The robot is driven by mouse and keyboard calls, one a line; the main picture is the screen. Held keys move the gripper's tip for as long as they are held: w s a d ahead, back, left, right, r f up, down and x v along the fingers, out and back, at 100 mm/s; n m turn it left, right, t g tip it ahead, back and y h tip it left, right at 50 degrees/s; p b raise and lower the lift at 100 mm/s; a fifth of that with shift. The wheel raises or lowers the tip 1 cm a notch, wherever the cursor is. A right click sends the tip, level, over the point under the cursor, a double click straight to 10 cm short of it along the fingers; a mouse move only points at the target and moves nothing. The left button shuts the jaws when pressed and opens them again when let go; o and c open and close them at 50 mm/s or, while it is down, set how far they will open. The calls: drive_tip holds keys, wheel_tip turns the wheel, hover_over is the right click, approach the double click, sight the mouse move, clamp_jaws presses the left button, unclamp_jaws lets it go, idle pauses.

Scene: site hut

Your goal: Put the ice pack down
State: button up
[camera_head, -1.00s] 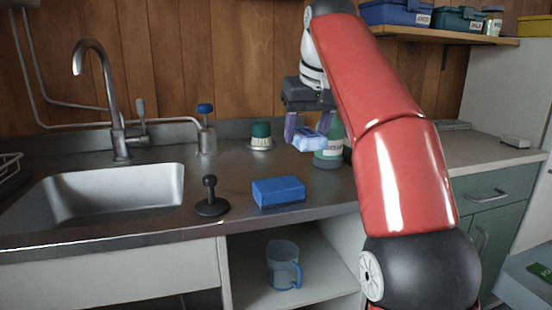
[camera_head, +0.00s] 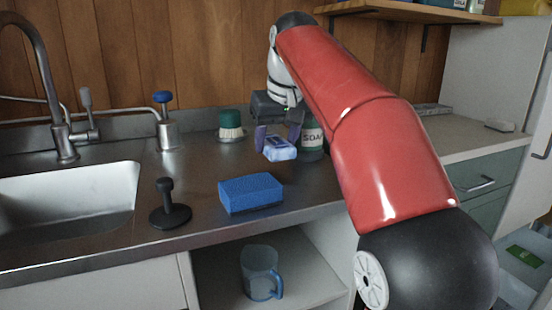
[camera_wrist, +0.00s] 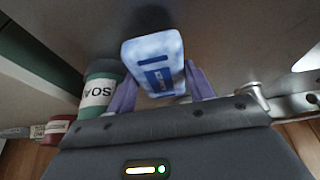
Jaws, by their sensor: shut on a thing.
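The ice pack (camera_head: 280,149) is a pale blue and white block with a darker blue label. My gripper (camera_head: 278,140) is shut on it, with one purple finger on each side.
A blue sponge (camera_head: 251,192) and a black plunger-like tool (camera_head: 170,208) stand at the counter's front. A green-topped brush (camera_head: 230,125) and a soap dispenser (camera_head: 166,125) are at the back. The sink (camera_head: 70,195) is at left. A clear jug (camera_head: 260,272) is on the shelf below.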

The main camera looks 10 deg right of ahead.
sight(278, 144)
drive_tip(key=shift+f+b, duration=0.35)
drive_tip(key=shift+f, duration=1.15)
drive_tip(key=shift+f, duration=0.2)
drive_tip(key=o, duration=1.1)
drive_tip(key=shift+o, duration=0.2)
drive_tip(key=shift+r, duration=0.1)
